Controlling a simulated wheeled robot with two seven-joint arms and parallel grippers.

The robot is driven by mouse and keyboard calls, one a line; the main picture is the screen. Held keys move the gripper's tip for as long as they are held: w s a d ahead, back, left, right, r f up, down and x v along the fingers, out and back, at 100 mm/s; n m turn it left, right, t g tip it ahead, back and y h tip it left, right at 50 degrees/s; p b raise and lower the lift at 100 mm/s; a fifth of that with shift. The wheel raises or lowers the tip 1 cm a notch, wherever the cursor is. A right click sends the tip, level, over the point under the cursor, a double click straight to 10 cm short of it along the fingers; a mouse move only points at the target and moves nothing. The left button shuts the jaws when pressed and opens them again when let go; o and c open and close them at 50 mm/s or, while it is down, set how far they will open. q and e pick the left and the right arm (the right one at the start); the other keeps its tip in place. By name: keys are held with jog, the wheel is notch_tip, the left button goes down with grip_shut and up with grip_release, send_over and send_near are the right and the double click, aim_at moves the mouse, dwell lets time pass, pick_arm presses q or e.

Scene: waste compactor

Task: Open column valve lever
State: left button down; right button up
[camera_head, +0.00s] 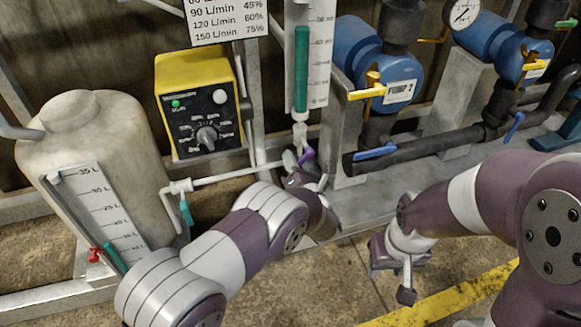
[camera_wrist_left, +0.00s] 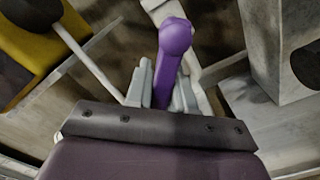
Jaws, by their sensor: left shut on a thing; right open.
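The purple valve lever (camera_head: 306,156) sits at the foot of the clear graduated column (camera_head: 303,70), which holds green liquid. My left gripper (camera_head: 308,176) is at this lever, just below the column. In the left wrist view the lever (camera_wrist_left: 174,50) stands up between the two fingers of my left gripper (camera_wrist_left: 162,90), which is shut on it. The lever's rounded end sticks out past the fingertips. My right gripper (camera_head: 390,280) is open and empty, low over the floor to the right.
A white tank (camera_head: 95,140) with a level gauge stands at the left. A yellow control box (camera_head: 197,103) is left of the column. Blue pumps (camera_head: 375,60) and dark pipes (camera_head: 440,148) with yellow and blue handles fill the right. A yellow line (camera_head: 445,300) marks the floor.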

pick_arm(q)
jog(key=d+n+b, duration=0.1)
jog(key=n+b, duration=0.1)
jog(key=b, duration=0.1)
jog(key=d+f+n+b, duration=0.1)
jog(key=n+b, duration=0.2)
jog(key=w+d+f+n+b, duration=0.1)
jog(key=n+b, duration=0.2)
jog(key=shift+d+r+b, duration=0.15)
jog(key=shift+b, duration=0.3)
jog(key=shift+n, duration=0.3)
jog(key=c, duration=1.1)
grip_release()
jog(key=shift+r, duration=0.1)
jog(key=shift+o, duration=0.2)
